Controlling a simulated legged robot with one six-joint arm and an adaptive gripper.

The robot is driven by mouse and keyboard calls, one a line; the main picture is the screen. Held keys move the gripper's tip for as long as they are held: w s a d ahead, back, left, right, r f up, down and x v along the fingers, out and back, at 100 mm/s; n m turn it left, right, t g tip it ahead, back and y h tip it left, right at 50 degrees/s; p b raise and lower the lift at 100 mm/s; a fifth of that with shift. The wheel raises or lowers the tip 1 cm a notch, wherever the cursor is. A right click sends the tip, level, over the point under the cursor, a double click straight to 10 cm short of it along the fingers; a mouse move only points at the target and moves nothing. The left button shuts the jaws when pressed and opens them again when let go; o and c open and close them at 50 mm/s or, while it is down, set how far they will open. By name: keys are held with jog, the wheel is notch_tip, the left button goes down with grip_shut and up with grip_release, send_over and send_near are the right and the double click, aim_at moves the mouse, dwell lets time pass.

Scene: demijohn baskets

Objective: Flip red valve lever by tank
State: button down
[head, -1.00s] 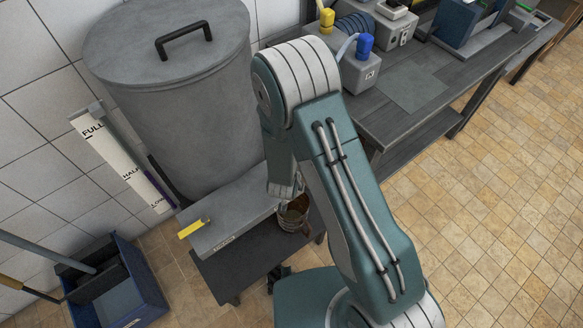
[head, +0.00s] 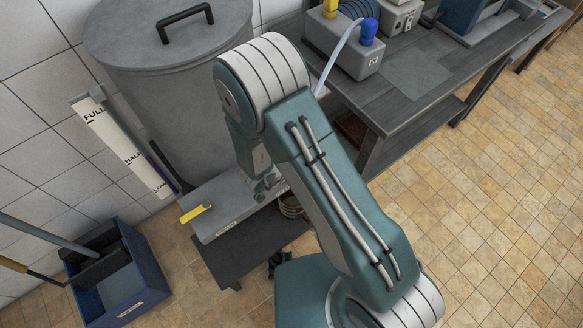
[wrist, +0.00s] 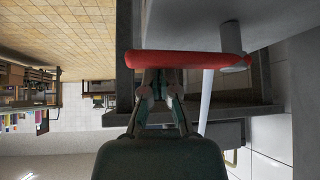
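The red lever (wrist: 172,61) shows in the wrist view as a level bar, with a grey pivot (wrist: 232,50) at its right end. My gripper (wrist: 160,78) is just below the bar's left half in that view. Its fingertips meet the bar's lower edge in the picture; I cannot tell whether they touch it. The fingers are close together, but their closure is unclear. In the head view, the grey lidded tank (head: 160,75) stands at the back left. My arm covers the area in front of it, and the red lever is not visible there.
A grey ledge with a yellow handle (head: 195,213) is below the tank, beside a level gauge (head: 125,148). A bucket (head: 290,206) sits partly behind my arm. A blue bin (head: 118,285) is at lower left; a workbench (head: 415,80) is at right. Tiled floor at right is clear.

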jog(key=shift+s+a, duration=0.15)
jog(key=shift+s, duration=0.05)
dwell(0.4)
jog(key=w+d, duration=0.2)
jog(key=shift+d+f, duration=0.1)
jog(key=shift+d, duration=0.2)
jog(key=shift+w+d+r, duration=0.2)
jog(key=v, duration=0.6)
jog(key=w+v, duration=0.1)
jog(key=v, duration=0.2)
jog(key=shift+a+r, duration=0.3)
jog(key=shift+a, duration=0.2)
jog(key=shift+d, duration=0.15)
jog(key=shift+s, duration=0.15)
